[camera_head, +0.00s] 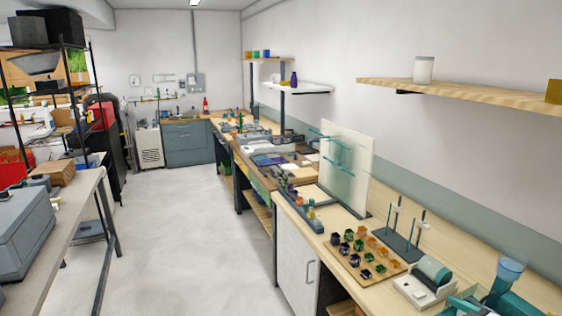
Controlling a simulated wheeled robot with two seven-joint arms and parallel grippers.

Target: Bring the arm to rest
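Neither of my grippers shows in the head view, and no arm of mine can be made out. Thin teal rods (334,142) sit at the front of an upright pale panel (348,165) on the right-hand workbench. A dark stand (398,240) with thin upright rods and small white clamps stands to the right of the panel. A wooden board (398,267) with several small dark and orange blocks lies in front of the stand.
A white and teal device (425,285) and a blue-topped teal device (505,275) occupy the bench's near end. A wooden shelf (460,92) holds a white jar (423,69). A grey table (60,225) stands at left. The pale floor (190,230) between is clear.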

